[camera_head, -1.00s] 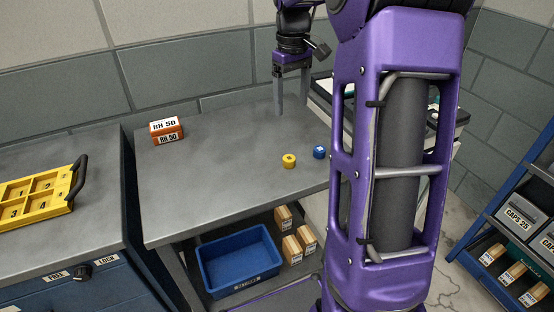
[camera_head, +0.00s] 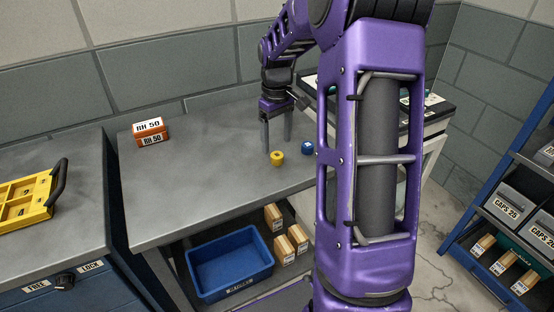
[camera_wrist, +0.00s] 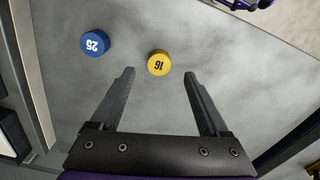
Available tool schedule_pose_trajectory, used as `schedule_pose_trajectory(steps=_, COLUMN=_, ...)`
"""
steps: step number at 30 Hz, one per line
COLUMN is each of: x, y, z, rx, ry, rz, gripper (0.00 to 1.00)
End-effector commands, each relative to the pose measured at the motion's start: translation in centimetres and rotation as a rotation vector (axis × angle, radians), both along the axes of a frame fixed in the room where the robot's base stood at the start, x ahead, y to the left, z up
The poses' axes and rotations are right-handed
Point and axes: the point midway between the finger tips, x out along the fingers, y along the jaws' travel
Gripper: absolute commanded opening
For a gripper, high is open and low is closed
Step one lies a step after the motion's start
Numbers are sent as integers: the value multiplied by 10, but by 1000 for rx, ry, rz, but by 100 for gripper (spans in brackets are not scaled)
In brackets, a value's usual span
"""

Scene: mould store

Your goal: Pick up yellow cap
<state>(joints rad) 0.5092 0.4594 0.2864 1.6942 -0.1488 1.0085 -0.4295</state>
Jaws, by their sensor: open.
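The yellow cap (camera_head: 277,158) stands upright on the grey table (camera_head: 200,190), close to its front edge. In the wrist view the yellow cap (camera_wrist: 159,63) bears the number 16 and lies just beyond the fingertips, between their lines. My gripper (camera_head: 277,147) points down over the table behind the cap; its fingers are apart and empty. Both fingers also show in the wrist view (camera_wrist: 159,72). A blue cap (camera_head: 308,148) stands to the right of the yellow one; in the wrist view the blue cap (camera_wrist: 95,42) bears 25 and is to the left.
An orange box (camera_head: 151,131) marked RH 50 lies at the table's back left. A yellow tray (camera_head: 28,197) sits on the left bench. A blue bin (camera_head: 230,262) and several small boxes (camera_head: 284,240) are below the table. The table's left half is mostly clear.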

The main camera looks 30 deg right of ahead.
Motion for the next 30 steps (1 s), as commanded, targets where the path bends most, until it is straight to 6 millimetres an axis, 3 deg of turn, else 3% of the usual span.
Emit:
schedule_pose_trajectory(steps=7, x=-1, y=-1, z=-40, rx=2, ry=4, rz=1, gripper=79)
schedule_pose_trajectory(steps=15, x=0, y=-1, z=-44, rx=0, ry=0, rz=0, gripper=79)
schedule_pose_trajectory(steps=28, x=0, y=-1, z=-44, rx=0, ry=1, rz=0, gripper=3)
schedule_pose_trajectory(steps=30, x=0, y=-1, z=-44, rx=0, ry=1, rz=0, gripper=0)
